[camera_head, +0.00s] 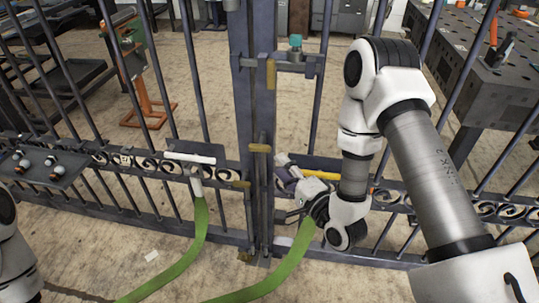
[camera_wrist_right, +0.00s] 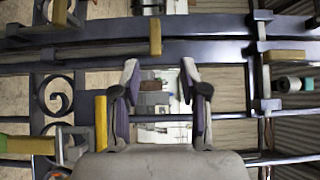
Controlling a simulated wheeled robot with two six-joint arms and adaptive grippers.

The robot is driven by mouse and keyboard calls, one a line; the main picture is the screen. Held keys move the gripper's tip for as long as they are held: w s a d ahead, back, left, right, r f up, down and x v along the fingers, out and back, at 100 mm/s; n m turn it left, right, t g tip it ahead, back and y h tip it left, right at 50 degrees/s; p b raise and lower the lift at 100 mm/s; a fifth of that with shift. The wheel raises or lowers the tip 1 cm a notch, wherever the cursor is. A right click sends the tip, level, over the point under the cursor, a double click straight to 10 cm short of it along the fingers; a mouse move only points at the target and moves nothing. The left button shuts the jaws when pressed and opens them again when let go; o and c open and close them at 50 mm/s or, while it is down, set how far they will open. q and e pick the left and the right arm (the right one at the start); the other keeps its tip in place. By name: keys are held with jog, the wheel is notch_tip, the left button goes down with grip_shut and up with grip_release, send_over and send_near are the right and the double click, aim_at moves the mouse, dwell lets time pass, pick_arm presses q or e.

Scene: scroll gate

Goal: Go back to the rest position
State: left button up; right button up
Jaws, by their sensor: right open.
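My right gripper (camera_head: 288,178) is in front of the scroll gate, just right of its dark blue central post (camera_head: 241,95). In the right wrist view its two purple-and-grey fingers (camera_wrist_right: 160,82) stand apart, with nothing between them. Behind the gap there are gate rails and floor. My right arm comes in from the right side of the head view. My left gripper is not visible.
The barred gate (camera_head: 198,85) spans the view, with yellow blocks (camera_head: 259,148) and a teal knob (camera_head: 295,41) near the post. A white T-shaped piece (camera_head: 190,157) is at the gate's left. A perforated table (camera_head: 480,60) stands behind, right.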

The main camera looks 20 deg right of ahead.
jog(key=shift+s+d, duration=0.1)
jog(key=shift+s, duration=0.6)
jog(key=s+a+f+n+g+h, duration=0.1)
jog(key=s+f+n+g, duration=0.4)
jog(key=s+f+g, duration=0.5)
jog(key=s+a+f+n+g+h, duration=0.1)
jog(key=s+f+n+g+h, duration=0.3)
jog(key=s+f, duration=0.75)
jog(key=s+d+f+n+g+y, duration=0.2)
jog(key=s+f+n+g, duration=0.1)
jog(key=s+f+n, duration=0.15)
notch_tip(320, 180, up, 19)
jog(key=n+p, duration=0.2)
jog(key=p, duration=1.6)
jog(key=shift+w+a+f+g, duration=0.15)
jog(key=shift+w+f+g, duration=0.05)
jog(key=shift+g, duration=0.1)
